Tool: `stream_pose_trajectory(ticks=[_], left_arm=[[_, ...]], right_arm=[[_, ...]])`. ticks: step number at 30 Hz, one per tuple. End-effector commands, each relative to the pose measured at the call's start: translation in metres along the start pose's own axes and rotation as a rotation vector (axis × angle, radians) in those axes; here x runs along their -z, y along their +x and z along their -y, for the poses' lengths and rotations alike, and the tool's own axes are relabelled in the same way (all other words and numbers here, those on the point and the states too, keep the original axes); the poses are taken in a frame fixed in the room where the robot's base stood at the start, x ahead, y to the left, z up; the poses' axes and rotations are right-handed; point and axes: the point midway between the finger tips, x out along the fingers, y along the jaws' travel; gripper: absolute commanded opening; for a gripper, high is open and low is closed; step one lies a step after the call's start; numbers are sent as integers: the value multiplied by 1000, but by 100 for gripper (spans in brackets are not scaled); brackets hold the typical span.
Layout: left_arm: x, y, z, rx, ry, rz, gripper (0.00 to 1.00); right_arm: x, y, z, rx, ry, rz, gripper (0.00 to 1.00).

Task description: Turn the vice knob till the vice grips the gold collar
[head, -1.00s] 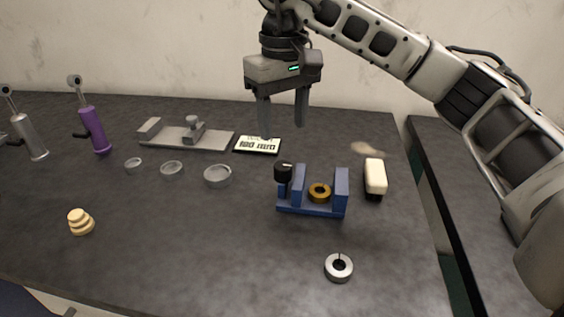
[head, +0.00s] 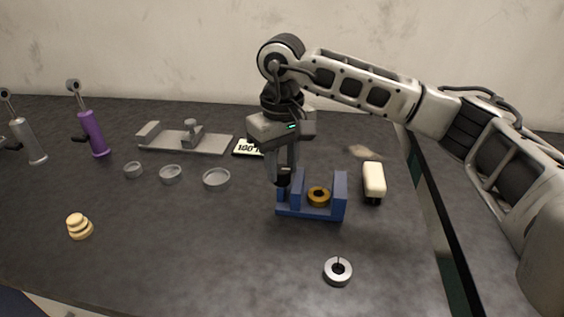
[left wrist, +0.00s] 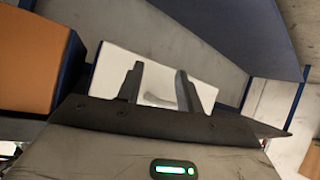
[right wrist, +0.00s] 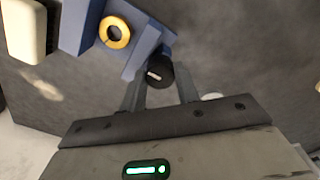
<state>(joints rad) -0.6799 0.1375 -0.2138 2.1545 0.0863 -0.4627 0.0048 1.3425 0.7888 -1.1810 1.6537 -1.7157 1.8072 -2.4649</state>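The blue vice (head: 310,211) stands on the table, and its jaws show in the right wrist view (right wrist: 85,25). The gold collar (head: 318,196) sits between the jaws; in the right wrist view the gold collar (right wrist: 114,32) shows as a ring with a dark hole. The black knob (right wrist: 159,74) with a white mark is at the vice's end. My right gripper (head: 283,177) is over the knob, open, with one finger on either side of it; whether they touch it I cannot tell. My left gripper (left wrist: 160,72) is open and empty, away from the table top.
A cream-and-black block (head: 374,180) stands right of the vice. A silver split collar (head: 338,271) lies in front. A display (head: 246,148) is behind the gripper. Shallow dishes (head: 216,179), a grey fixture (head: 187,142) and a stacked cream piece (head: 79,227) lie left.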

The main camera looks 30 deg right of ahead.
Motion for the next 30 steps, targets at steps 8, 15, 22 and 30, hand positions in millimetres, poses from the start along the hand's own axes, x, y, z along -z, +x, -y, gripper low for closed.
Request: stream_pose_trajectory(ticks=[8, 15, 22, 30], left_arm=[[-2, 0, 0, 0, -2, 5, 36], [-7, 0, -1, -2, -6, 9, 36], [-7, 1, -1, -6, -12, 1, 36], [-10, 3, -2, -11, -24, -2, 36]], right_arm=[[0, 0, 0, 0, 9, -1, 9], [0, 0, 0, 1, 90, -2, 9], [1, 0, 0, 1, 263, -2, 9], [1, 0, 0, 1, 518, -3, 9]])
